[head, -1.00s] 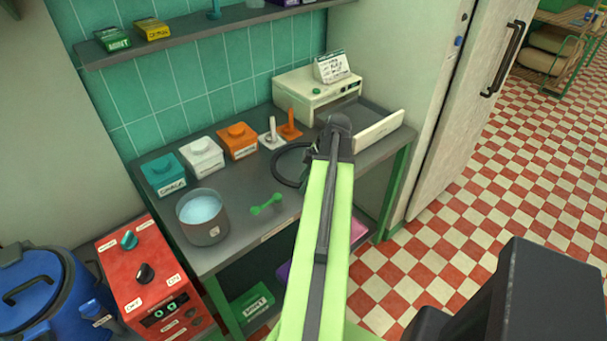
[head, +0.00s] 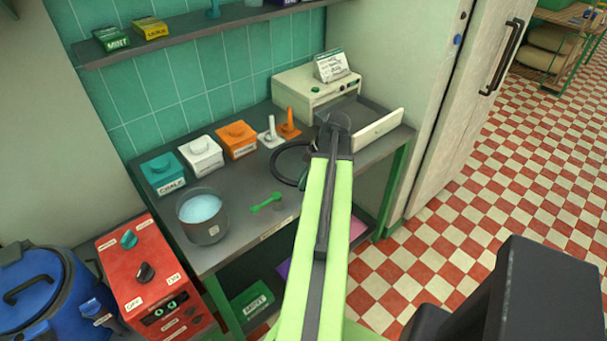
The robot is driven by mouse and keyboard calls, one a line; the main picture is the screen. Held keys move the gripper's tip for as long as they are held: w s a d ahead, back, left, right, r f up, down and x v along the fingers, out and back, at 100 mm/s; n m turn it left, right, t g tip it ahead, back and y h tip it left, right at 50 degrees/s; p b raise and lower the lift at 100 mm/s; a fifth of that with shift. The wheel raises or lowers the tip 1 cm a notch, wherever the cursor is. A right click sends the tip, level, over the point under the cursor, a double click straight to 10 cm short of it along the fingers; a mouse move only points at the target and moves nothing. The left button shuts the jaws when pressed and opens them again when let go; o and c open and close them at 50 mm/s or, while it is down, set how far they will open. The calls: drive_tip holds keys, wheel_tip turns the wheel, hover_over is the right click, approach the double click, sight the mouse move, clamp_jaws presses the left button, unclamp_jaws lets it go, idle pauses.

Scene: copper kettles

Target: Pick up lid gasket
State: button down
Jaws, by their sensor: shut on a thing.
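The lid gasket is a thin black ring (head: 274,171) over the grey worktop, left of the end of my green arm. Its right side is hidden by the arm. My gripper (head: 304,179) is mostly hidden behind the arm's end; only a small dark part shows at the ring's right edge. It is shut on the gasket there. I cannot tell how far the ring is above the worktop.
Teal (head: 162,172), white (head: 202,154) and orange (head: 237,140) boxes line the back. An open drawer unit (head: 379,129) stands to the right.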

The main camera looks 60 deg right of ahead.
wheel_tip(320, 180, up, 4)
drive_tip(key=p, duration=0.4)
drive_tip(key=shift+r, duration=0.25)
drive_tip(key=s+d+r+p, duration=0.2)
drive_tip(key=s+r+p, duration=0.4)
drive_tip(key=s, duration=0.5)
drive_tip(key=shift+s+r+p, duration=0.2)
drive_tip(key=shift+s+p, duration=0.1)
idle(0.6)
